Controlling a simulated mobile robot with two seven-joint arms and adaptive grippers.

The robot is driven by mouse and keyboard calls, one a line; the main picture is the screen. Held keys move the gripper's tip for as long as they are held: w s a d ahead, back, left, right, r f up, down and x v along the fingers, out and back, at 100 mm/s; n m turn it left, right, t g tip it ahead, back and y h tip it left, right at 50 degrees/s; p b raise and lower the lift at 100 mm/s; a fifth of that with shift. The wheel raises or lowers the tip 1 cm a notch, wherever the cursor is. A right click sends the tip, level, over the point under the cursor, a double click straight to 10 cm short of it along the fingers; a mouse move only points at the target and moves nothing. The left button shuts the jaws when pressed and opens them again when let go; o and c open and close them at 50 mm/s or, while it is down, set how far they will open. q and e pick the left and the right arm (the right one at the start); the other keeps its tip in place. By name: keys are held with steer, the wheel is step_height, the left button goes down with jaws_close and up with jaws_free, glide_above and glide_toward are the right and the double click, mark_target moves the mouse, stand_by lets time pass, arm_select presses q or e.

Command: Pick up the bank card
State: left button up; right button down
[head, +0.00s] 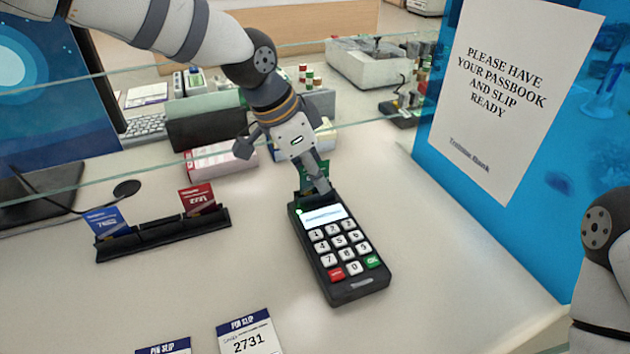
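A green bank card (312,180) stands upright at the top end of a black card terminal (357,285), apparently in its slot. Its lower part is hidden. My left gripper (319,180) reaches down from above, with its fingertip in front of the green card and overlapping it. I cannot tell whether the fingers hold the card. A blue card (106,223) and a red card (198,198) stand in a black holder (165,238) to the left. My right gripper is out of view; only part of my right arm shows at the right edge.
PIN slips (248,334) lie at the front. A glass screen crosses behind the terminal, with a pink-and-white box (222,160) near it. A blue panel with a notice (500,95) stands at right. The counter between holder and terminal is clear.

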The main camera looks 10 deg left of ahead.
mark_target(315, 193)
arm_select(q)
steer(key=shift+r, duration=0.1)
steer(key=shift+c, duration=0.2)
jaws_close()
steer(key=shift+r, duration=0.1)
